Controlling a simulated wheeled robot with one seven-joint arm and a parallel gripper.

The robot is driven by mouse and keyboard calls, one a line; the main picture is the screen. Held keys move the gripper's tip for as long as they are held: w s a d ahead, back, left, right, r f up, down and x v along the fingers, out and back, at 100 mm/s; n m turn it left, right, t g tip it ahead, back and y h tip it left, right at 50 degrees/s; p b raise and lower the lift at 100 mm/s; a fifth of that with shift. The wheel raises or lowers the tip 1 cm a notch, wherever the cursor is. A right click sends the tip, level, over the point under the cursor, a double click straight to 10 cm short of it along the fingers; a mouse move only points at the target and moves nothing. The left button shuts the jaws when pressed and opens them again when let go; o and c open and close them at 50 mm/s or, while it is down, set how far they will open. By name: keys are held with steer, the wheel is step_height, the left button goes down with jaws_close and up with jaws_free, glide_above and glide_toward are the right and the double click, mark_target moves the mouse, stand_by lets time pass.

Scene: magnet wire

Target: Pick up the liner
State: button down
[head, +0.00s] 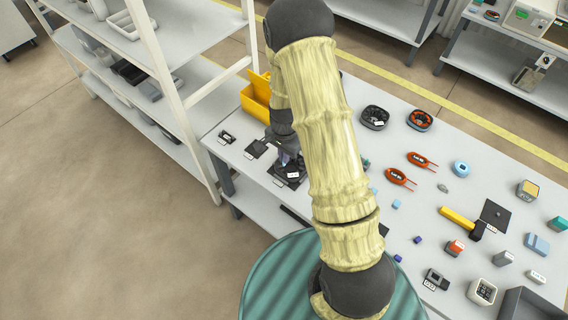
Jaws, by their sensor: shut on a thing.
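My gripper (288,159) is low over the left part of the grey work table, pointing down. It is shut on a small dark piece that I take to be the liner (284,172). The piece lies at a black square with white labels, and my gripper and arm hide part of it. I cannot tell whether it touches the table or is just above it.
Small dark labelled parts (255,149) lie left of my gripper, and a yellow bin (256,98) stands behind it. A white shelf rack (170,95) is close on the left. Wire spools (420,121), a yellow-handled hammer (458,221) and several blocks crowd the right side.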

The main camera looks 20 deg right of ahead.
step_height(320, 180, up, 3)
steer(key=shift+s+f, duration=0.1)
steer(key=shift+f, duration=0.1)
steer(key=shift+s+a+r, duration=0.1)
steer(key=shift+r, duration=0.35)
stand_by(0.4)
